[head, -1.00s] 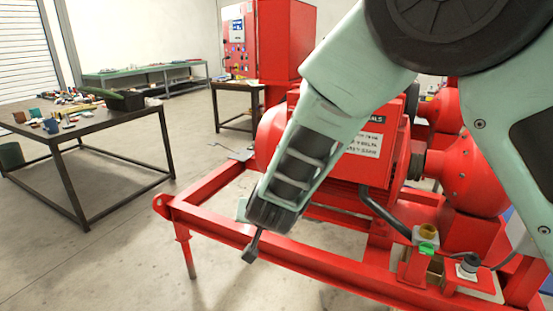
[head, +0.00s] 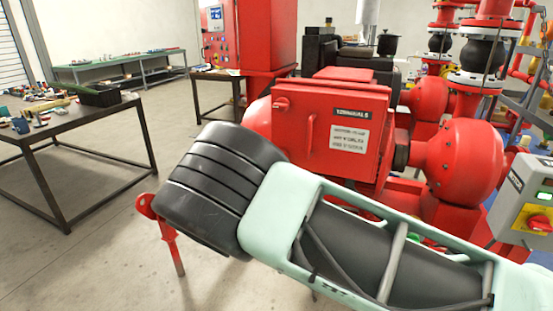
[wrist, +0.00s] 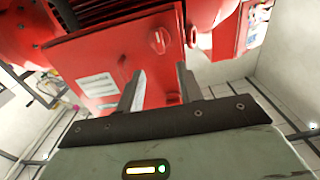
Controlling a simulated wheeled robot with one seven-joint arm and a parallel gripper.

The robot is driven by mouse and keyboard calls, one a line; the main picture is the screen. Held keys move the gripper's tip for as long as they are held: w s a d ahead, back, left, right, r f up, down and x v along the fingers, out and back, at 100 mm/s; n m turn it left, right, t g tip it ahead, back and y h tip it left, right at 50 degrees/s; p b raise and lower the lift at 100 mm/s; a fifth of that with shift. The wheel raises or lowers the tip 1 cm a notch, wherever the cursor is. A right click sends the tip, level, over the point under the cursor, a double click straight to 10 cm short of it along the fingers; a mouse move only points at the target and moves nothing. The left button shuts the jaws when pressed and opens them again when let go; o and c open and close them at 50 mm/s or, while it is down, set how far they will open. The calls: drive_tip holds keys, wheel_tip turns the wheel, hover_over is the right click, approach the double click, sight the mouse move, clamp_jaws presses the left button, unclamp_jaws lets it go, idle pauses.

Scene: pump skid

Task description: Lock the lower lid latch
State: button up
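The red manuals box (head: 345,110) stands on the pump skid, its lid facing me with a white label (head: 350,139). A red latch (head: 281,103) shows near the lid's upper left edge, with an upright handle (head: 310,130) beside it. The lower left part of the lid is hidden behind my arm. In the wrist view the lid (wrist: 105,62) appears turned over, with a rounded red latch (wrist: 157,40) near its edge, beyond my fingertips. My gripper (wrist: 160,82) is open, fingers apart, with nothing held. Contact with the lid cannot be told.
A cluttered dark table (head: 70,125) stands at the left, with open floor before it. Red pump housings (head: 460,160) and a grey switch box (head: 530,200) lie to the right. A red cabinet (head: 250,40) stands behind.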

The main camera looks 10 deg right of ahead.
drive_tip(key=p+x, duration=0.2)
drive_tip(key=x, duration=0.9)
clamp_jaws()
